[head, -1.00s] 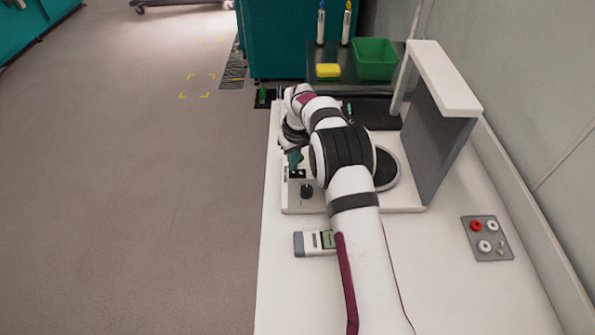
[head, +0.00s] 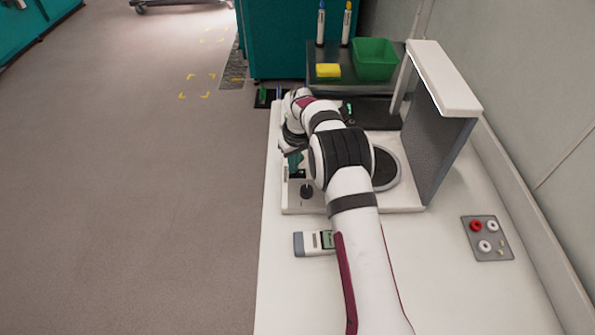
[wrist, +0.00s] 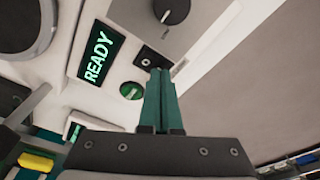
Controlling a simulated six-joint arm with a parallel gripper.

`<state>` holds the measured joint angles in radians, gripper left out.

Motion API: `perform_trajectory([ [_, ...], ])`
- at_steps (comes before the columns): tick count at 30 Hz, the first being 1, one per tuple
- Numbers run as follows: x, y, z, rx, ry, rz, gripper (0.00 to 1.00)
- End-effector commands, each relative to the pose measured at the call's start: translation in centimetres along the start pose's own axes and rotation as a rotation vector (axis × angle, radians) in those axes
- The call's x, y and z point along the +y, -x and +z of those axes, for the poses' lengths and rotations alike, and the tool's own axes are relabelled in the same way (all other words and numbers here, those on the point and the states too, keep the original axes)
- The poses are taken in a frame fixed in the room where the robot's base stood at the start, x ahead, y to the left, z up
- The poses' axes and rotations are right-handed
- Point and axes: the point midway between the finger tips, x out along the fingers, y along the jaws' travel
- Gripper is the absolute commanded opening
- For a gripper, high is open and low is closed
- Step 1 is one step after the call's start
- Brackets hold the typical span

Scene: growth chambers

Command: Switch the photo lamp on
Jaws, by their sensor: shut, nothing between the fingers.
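The photo stand (head: 405,207) is a white base with a round dark plate, a grey back panel and a white overhead hood (head: 443,85). A bright strip shows along the hood's left edge and the panel looks lit. My gripper (wrist: 161,72) is shut and empty, its teal fingertips at the edge of a small black switch plate (wrist: 147,58) in the wrist view; I cannot tell whether they touch. A green-lit READY display (wrist: 96,52), a green oval (wrist: 132,91) and a dark knob (wrist: 174,10) are nearby. The knob also shows in the head view (head: 307,191).
A handheld meter (head: 313,243) lies in front of the stand. A grey tray with red and white rings (head: 487,250) lies at the right. A green bin (head: 374,59) and yellow sponge (head: 328,70) are behind. The bench's left edge is close to my gripper.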

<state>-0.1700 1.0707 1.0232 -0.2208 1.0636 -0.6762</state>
Motion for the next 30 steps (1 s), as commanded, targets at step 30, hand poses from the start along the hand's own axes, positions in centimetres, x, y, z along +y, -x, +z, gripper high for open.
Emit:
perform_trajectory([
  [30,0.0,6.7,-1.0,0.001,0.000,0.000,0.00],
])
